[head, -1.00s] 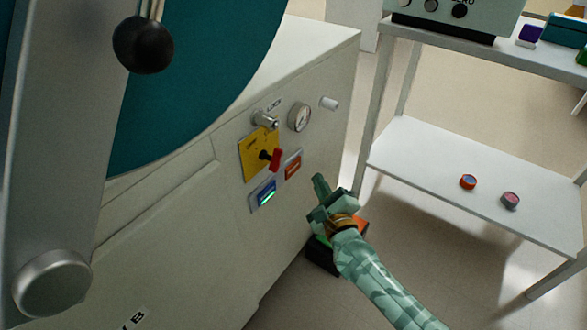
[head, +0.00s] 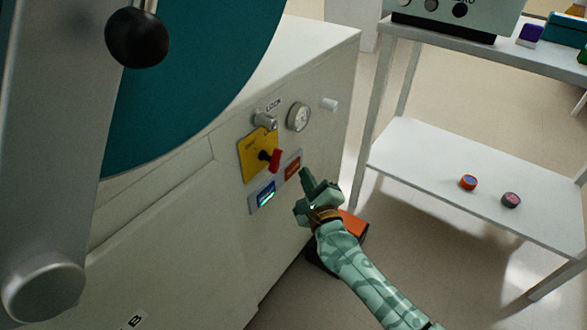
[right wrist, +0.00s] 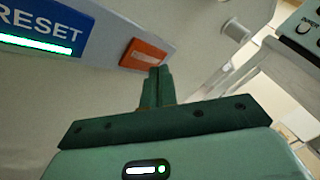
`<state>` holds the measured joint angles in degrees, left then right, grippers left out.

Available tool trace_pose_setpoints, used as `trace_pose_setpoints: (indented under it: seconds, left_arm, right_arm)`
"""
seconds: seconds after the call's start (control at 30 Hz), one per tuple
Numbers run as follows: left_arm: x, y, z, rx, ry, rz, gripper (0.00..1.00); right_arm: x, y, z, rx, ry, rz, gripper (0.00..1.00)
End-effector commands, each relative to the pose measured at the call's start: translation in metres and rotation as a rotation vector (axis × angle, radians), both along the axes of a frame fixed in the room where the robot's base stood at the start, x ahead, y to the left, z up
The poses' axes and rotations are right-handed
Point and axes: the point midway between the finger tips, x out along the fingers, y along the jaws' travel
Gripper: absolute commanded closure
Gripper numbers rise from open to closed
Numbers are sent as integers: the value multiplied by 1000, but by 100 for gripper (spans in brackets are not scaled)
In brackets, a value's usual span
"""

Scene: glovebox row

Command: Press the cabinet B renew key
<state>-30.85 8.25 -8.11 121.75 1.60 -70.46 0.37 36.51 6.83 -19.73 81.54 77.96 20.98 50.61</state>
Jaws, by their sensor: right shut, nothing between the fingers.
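Cabinet B (head: 180,235), pale with a "B" label (head: 134,321) low on its front, fills the left and middle of the head view. Its panel has a blue key (head: 264,194) with a lit green bar, reading "RESET" in the right wrist view (right wrist: 40,30). An orange-red key (head: 293,165) sits up and right of it; its lettering is unclear. My right gripper (head: 306,175) is shut and empty, its tips beside the orange-red key. In the right wrist view the tips (right wrist: 158,72) overlap that key's lower edge (right wrist: 146,56); contact cannot be told. My left gripper is not in view.
A yellow plate (head: 250,160) with a red-handled switch (head: 275,160), a lock (head: 265,121) and a gauge (head: 299,117) are close above the keys. A white shelf unit (head: 430,160) stands at right. An orange-and-black object (head: 354,226) is behind my right arm.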

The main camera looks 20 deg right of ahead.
Motion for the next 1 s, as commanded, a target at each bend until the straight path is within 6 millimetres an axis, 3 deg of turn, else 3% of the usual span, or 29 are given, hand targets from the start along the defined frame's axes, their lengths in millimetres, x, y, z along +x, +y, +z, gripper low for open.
trace_pose_setpoints:
  seconds: [0.4, 1.0]
  left_arm:
    - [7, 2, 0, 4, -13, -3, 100]
    - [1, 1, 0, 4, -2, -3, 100]
  right_arm:
    - [0, 0, 0, 0, 0, 0, 100]
    - [0, 0, 0, 0, 0, 0, 100]
